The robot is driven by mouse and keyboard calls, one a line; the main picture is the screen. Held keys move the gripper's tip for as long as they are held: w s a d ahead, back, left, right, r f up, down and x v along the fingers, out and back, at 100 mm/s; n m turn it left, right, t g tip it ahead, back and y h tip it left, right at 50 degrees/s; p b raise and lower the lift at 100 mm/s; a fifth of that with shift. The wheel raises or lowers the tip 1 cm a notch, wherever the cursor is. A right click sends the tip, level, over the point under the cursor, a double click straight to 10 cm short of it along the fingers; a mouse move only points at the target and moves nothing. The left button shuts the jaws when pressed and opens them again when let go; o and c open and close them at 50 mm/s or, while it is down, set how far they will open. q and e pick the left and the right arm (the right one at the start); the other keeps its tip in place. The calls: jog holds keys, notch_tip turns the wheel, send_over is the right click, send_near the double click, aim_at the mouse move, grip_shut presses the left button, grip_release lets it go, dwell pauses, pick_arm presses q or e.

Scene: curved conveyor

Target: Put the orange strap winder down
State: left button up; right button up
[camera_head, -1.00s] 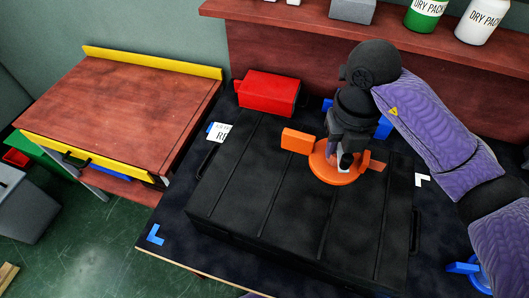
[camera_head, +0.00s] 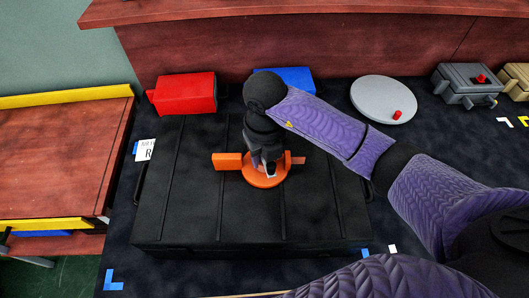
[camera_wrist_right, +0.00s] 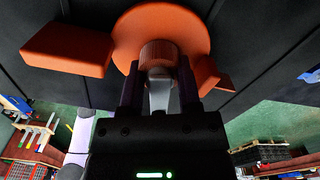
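The orange strap winder (camera_head: 262,177) is a round orange disc with a flat block on its left side and a smaller tab on its right. It is over the middle of the black ribbed case (camera_head: 190,205). My right gripper (camera_head: 268,168) comes down from above, shut on the winder. In the right wrist view the two dark fingers (camera_wrist_right: 158,88) flank the winder's orange knob (camera_wrist_right: 158,54), with the disc beyond. I cannot tell whether the winder touches the lid or hovers just above it. My left gripper is not in view.
A red box (camera_head: 185,93) and a blue object (camera_head: 290,80) stand behind the case. A grey disc with a red knob (camera_head: 383,99) and a grey box (camera_head: 467,84) lie to the right. A wooden table (camera_head: 60,155) stands left. The lid around the winder is clear.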

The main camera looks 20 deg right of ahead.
jog(key=o, duration=0.3)
jog(key=shift+r, duration=0.3)
notch_tip(320, 180, up, 12)
jog(key=p, duration=0.4)
jog(key=shift+f, duration=0.1)
